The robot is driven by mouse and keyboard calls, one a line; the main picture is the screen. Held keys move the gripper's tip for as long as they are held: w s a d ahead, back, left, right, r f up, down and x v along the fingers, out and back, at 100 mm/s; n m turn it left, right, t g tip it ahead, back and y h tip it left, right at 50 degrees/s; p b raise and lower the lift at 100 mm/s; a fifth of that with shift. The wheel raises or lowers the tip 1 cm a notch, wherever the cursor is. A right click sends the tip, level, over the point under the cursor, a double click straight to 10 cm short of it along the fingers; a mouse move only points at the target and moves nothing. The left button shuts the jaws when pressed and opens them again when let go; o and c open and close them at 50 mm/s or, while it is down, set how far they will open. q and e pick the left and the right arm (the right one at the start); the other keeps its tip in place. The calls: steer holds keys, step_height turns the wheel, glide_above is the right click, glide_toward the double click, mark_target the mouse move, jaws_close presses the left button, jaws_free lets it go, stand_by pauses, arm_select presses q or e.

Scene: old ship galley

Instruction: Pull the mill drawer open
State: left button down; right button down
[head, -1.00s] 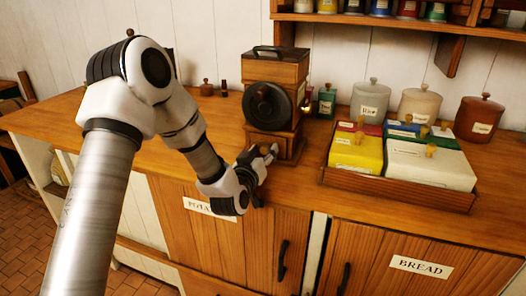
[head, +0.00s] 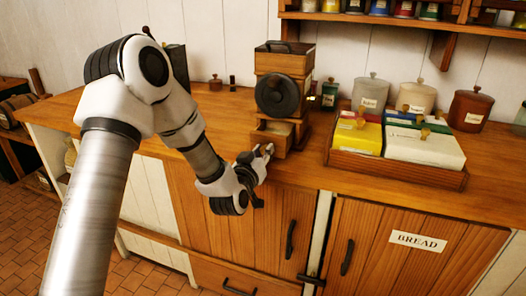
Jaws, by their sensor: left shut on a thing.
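The mill (head: 284,62) is a dark wooden box with a black wheel (head: 276,96) on its front, upright on the wooden counter. Its small drawer (head: 272,131) at the base stands partly out toward me, and its open top shows. My left gripper (head: 266,150) is at the front of the drawer, shut on the drawer's knob. The fingers hide the knob and part of the drawer front. My right gripper is not in view.
A wooden tray (head: 398,172) with yellow, white and other boxes stands right of the mill. Several lidded canisters (head: 416,98) stand behind it. Cupboard doors with black handles (head: 347,257) are below the counter edge.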

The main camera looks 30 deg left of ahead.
arm_select(q)
steer(key=shift+w+a, duration=0.1)
steer(key=shift+w, duration=0.45)
steer(key=c, duration=0.9)
jaws_free()
steer(key=shift+s, duration=0.1)
steer(key=shift+c, duration=0.2)
steer(key=shift+s+r, duration=0.1)
steer(key=shift+s, duration=0.05)
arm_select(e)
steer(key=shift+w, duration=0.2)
arm_select(q)
steer(key=v, duration=0.7)
steer(key=shift+s, duration=0.2)
